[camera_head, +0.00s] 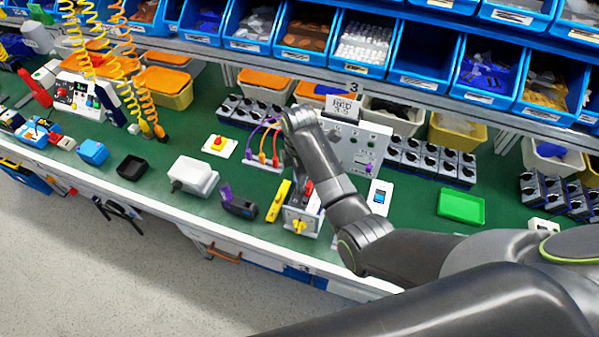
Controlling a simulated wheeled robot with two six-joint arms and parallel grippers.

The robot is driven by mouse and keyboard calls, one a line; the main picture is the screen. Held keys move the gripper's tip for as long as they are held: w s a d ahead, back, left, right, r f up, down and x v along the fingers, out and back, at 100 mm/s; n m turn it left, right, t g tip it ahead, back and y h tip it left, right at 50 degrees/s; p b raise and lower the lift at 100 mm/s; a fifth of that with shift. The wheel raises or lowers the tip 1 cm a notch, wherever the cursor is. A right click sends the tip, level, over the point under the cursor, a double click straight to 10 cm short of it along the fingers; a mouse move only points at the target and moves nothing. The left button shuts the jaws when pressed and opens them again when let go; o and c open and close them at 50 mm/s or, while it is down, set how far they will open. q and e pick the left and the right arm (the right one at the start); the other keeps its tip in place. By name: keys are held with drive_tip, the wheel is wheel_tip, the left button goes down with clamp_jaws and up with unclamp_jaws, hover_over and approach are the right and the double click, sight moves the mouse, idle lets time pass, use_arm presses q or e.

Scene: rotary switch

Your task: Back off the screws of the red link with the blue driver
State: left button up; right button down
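A grey-white panel unit (357,150) stands on the green bench, partly behind my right arm. A card (342,107) on its top reads RED with small figures below. Thin purple, orange and reddish cable loops (262,143) arch beside my wrist; I cannot tell which is the red link, and no screws can be made out. I cannot pick out a blue driver for certain. My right arm (322,165) reaches in from the right over the bench; its fingers cannot be made out. My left gripper is not in view.
A box with a yellow knob (299,226), a yellow tool (278,200) and a black-and-purple item (238,205) stand near the front edge. Yellow coiled cords (140,80) hang at left. Blue bins (365,40) line the back. A green tray (460,206) lies at right.

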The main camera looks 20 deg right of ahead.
drive_tip(key=n, duration=0.4)
drive_tip(key=shift+n, duration=0.3)
drive_tip(key=shift+n, duration=1.2)
drive_tip(key=shift+w+r, duration=0.1)
drive_tip(key=shift+r, duration=2.95)
